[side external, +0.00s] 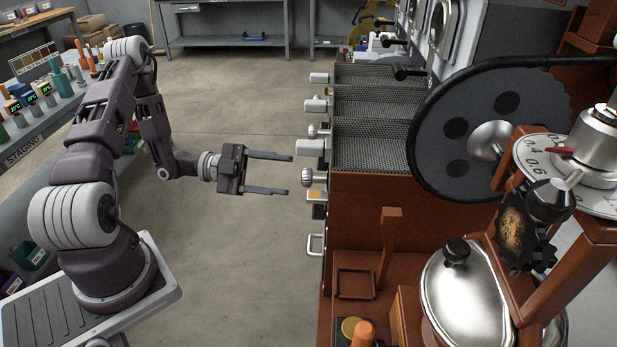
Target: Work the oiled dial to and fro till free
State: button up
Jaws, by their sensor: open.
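A white dial plate (540,158) with black numbers such as 0.4 and 0.6 lies at the far right, with a red pointer and a silver knob (600,130) on it. I cannot tell whether this is the oiled dial. Several small silver knobs and light blocks line the left side of the brown roaster; one ribbed knob (307,178) is nearest my gripper. My gripper (289,174) is open and empty, its two fingers pointing right. The fingertips are close to that knob in the picture; I cannot tell whether they touch it.
The brown roaster (362,203) carries mesh-topped trays (375,145) and a large dark wheel (460,100). A shiny lidded pot (462,295) and an upright brown post (390,240) stand at the front. A staging bench (45,125) with bottles is at left. Open floor (235,270) lies between.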

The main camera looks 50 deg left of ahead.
aim_at(309, 178)
jog(key=x, duration=0.7)
grip_shut()
